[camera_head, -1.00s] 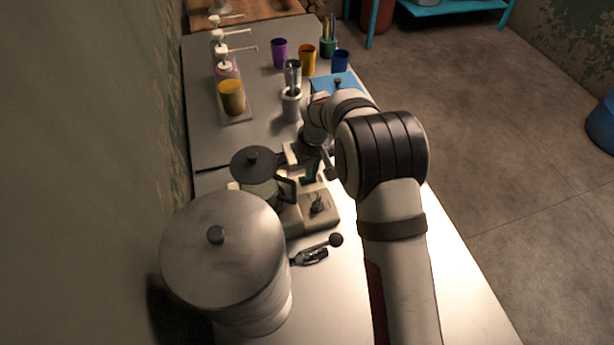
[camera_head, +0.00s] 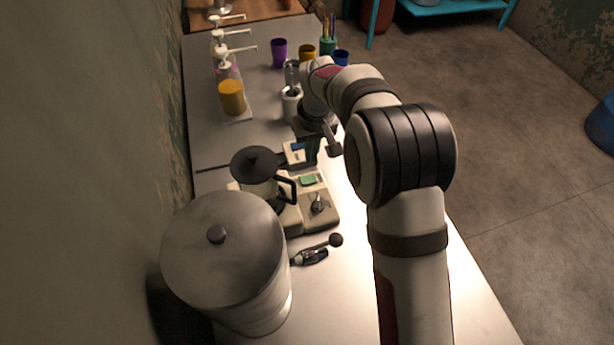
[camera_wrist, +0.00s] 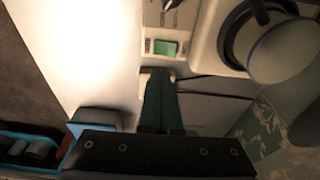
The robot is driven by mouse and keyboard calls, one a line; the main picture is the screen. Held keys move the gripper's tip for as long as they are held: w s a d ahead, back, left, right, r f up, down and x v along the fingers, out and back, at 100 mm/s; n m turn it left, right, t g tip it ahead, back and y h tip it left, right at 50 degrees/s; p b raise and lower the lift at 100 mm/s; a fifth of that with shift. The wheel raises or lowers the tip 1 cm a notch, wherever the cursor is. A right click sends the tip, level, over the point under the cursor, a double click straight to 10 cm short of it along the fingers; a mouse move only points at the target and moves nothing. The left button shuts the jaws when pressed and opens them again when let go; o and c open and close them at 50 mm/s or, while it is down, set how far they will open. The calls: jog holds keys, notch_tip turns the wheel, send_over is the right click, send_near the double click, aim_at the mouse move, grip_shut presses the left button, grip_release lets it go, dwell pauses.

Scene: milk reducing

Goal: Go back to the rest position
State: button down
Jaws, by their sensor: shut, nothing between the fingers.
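My gripper (camera_head: 312,150) is shut and empty, just behind the cream-coloured machine (camera_head: 322,216) in the head view. Its dark green fingers (camera_wrist: 159,82) are together in the wrist view, pointing towards the green switch (camera_wrist: 165,47) on the machine, apart from it as far as I can tell. The green switch (camera_head: 309,180) shows clear of the gripper in the head view. A lidded jug (camera_head: 255,165) with a dark handle sits on the machine, left of my gripper.
A large lidded metal pot (camera_head: 225,255) stands front left. A handled tool (camera_head: 313,252) lies beside it.

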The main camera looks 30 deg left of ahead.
jog(key=s+d+r+m, duration=0.3)
jog(key=s+d+r, duration=0.1)
jog(key=d, duration=0.3)
jog(key=s+d+r+m, duration=0.2)
jog(key=s+d+r, duration=0.15)
jog(key=d, duration=0.35)
jog(key=s+d+r+m, duration=0.3)
jog(key=d+r, duration=0.1)
jog(key=d, duration=0.3)
jog(key=s+d+m, duration=0.3)
jog(key=s, duration=0.5)
jog(key=s+d+f+m+g, duration=0.1)
jog(key=s+d+m, duration=0.2)
jog(key=s, duration=0.6)
jog(key=shift+d+m+y, duration=0.3)
jog(key=shift+d, duration=0.5)
